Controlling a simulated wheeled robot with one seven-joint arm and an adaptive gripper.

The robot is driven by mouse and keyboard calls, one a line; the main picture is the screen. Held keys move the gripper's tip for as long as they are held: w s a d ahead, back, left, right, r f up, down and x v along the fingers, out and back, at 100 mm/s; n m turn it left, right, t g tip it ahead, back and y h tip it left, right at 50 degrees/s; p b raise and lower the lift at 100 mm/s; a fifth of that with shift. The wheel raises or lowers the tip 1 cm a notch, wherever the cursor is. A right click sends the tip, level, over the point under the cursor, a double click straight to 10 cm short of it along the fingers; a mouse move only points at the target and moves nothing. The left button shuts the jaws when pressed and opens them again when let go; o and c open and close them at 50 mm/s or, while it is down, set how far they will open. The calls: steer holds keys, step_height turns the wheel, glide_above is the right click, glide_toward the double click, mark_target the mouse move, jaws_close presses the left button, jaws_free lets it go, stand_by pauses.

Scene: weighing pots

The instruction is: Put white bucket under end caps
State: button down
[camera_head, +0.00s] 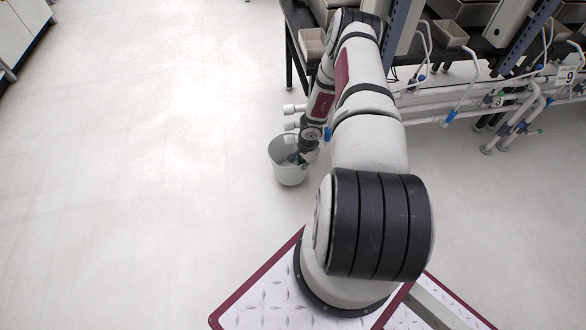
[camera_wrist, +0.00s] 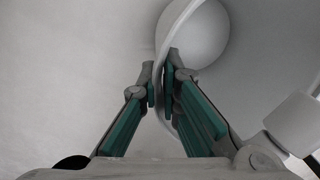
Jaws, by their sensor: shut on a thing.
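The white bucket (camera_head: 289,172) is in the head view, left of my arm and close to the floor. My gripper (camera_head: 297,157) reaches down at its right rim. In the wrist view my gripper (camera_wrist: 161,90) is shut on the thin wall of the bucket (camera_wrist: 196,35), one finger on each side of it. White pipe end caps (camera_head: 291,109) stick out to the left from the bench frame, just behind the bucket in the head view. A white cylindrical end (camera_wrist: 293,122) shows at the right of the wrist view. I cannot tell whether the bucket touches the floor.
A dark bench (camera_head: 465,42) with small beige trays (camera_head: 450,33) stands at the back right. White pipes (camera_head: 455,108) with blue and green fittings run low along it. The pale floor (camera_head: 140,170) on the left is clear.

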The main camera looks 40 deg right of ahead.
steer(key=w+f+b, duration=0.1)
steer(key=w+a+f+b, duration=0.2)
steer(key=shift+w+f, duration=0.2)
steer(key=shift+w, duration=0.2)
stand_by(0.3)
steer(key=c, duration=1.8)
jaws_free()
steer(key=shift+f, duration=0.1)
step_height(320, 180, up, 12)
steer(key=s+p, duration=0.1)
steer(key=p, duration=0.4)
steer(key=shift+s, duration=0.15)
